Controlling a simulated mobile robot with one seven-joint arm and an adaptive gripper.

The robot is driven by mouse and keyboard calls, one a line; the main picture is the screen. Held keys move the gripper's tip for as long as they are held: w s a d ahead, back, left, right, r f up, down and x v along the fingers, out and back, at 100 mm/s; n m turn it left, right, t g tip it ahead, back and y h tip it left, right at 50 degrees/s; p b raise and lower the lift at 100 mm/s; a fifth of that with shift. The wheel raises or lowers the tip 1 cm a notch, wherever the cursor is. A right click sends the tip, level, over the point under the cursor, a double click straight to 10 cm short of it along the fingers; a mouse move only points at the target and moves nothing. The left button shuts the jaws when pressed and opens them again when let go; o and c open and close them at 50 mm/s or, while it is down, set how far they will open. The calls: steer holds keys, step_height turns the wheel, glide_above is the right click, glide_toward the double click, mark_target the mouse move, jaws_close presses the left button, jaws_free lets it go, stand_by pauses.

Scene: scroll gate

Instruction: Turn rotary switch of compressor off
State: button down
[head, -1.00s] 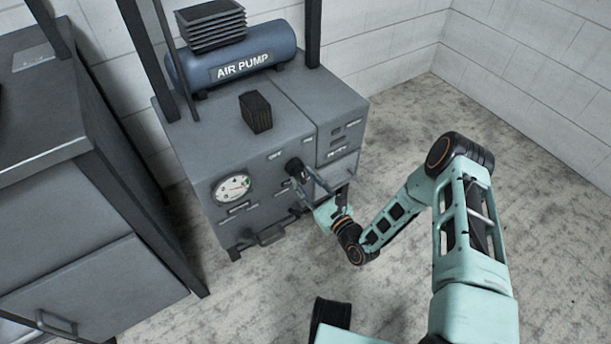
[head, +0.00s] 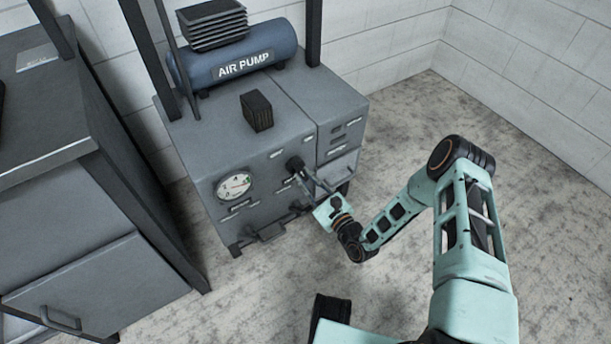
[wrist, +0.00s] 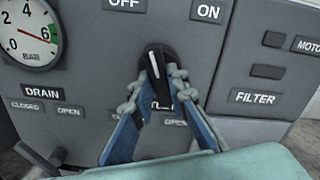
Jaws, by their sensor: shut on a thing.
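The compressor (head: 190,160) is a grey cabinet with a blue AIR PUMP tank on top. Its black rotary switch (head: 295,164) sits high on the front face. In the wrist view the switch (wrist: 155,58) carries a white pointer line, tilted slightly to the upper left. The OFF label (wrist: 125,4) is above left of it and the ON label (wrist: 207,11) above right. My gripper (wrist: 165,75) is shut on the switch, one finger at each side of its lower part. In the head view my gripper (head: 304,180) reaches the switch from the front right.
A round BAR gauge (head: 235,186) is left of the switch, with a DRAIN label (wrist: 42,91) below it. A FILTER label (wrist: 256,97) is to the right. A grey cabinet (head: 70,230) stands at the left. Open floor (head: 540,200) lies to the right.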

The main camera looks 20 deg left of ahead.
steer(key=shift+n+p, duration=0.55)
steer(key=shift+n, duration=0.85)
steer(key=c, duration=1.9)
jaws_free()
steer(key=shift+r, duration=0.15)
step_height(320, 180, up, 10)
steer(key=shift+f, duration=0.1)
